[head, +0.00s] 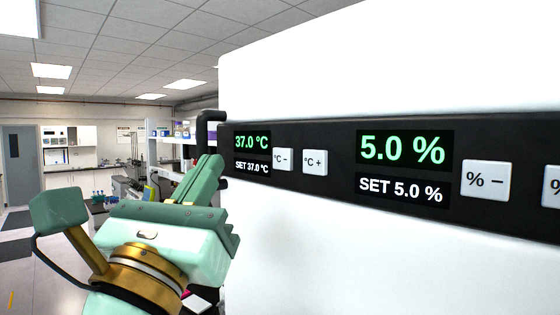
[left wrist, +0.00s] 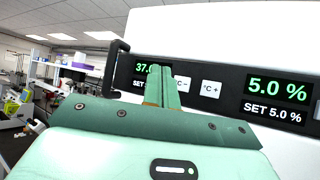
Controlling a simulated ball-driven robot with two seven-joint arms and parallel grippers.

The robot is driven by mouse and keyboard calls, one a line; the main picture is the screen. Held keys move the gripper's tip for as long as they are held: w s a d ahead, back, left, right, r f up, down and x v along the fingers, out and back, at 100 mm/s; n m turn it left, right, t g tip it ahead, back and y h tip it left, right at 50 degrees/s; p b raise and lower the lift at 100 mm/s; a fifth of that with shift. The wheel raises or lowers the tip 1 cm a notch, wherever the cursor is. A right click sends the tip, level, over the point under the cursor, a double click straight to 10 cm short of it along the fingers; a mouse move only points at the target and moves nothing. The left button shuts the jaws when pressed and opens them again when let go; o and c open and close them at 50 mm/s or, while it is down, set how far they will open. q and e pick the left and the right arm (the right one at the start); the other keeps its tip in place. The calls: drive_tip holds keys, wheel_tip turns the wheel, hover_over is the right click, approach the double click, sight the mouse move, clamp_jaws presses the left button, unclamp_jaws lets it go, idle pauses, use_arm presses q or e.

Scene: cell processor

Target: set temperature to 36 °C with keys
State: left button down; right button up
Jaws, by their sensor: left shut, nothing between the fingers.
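The white machine carries a black control panel (head: 335,188). Its temperature display (head: 252,142) reads 37.0 °C in green, with SET 37.0 °C in white below. Right of it are the white °C − key (head: 282,159) and °C + key (head: 315,162). My left gripper (head: 207,170) is shut and empty, just left of the display in the head view. In the left wrist view its fingers (left wrist: 162,82) point at the panel and partly cover the display and the left edge of the °C − key (left wrist: 182,84). I cannot tell whether the fingertips touch anything. My right gripper is out of view.
Farther right on the panel are the CO2-style percent display (head: 403,148), reading 5.0 % and SET 5.0 %, and the % − key (head: 485,179). A black handle (head: 208,128) juts out at the panel's left end. Lab benches and open floor lie behind at left.

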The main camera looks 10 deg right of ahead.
sight(276, 150)
use_arm(q)
drive_tip(key=w+d+b, duration=0.1)
drive_tip(key=w+d, duration=0.3)
drive_tip(key=d, duration=0.2)
drive_tip(key=shift+w, duration=0.1)
idle(0.8)
drive_tip(key=shift+w+d, duration=0.1)
idle(1.1)
drive_tip(key=shift+w+d, duration=0.15)
drive_tip(key=shift+d, duration=0.1)
drive_tip(key=shift+w+d, duration=0.2)
drive_tip(key=shift+d, duration=0.1)
idle(0.6)
drive_tip(key=shift+s+a+p, duration=0.1)
drive_tip(key=shift+a+p, duration=0.05)
drive_tip(key=shift+p, duration=0.15)
drive_tip(key=shift+s+a, duration=0.35)
drive_tip(key=shift+a, duration=0.15)
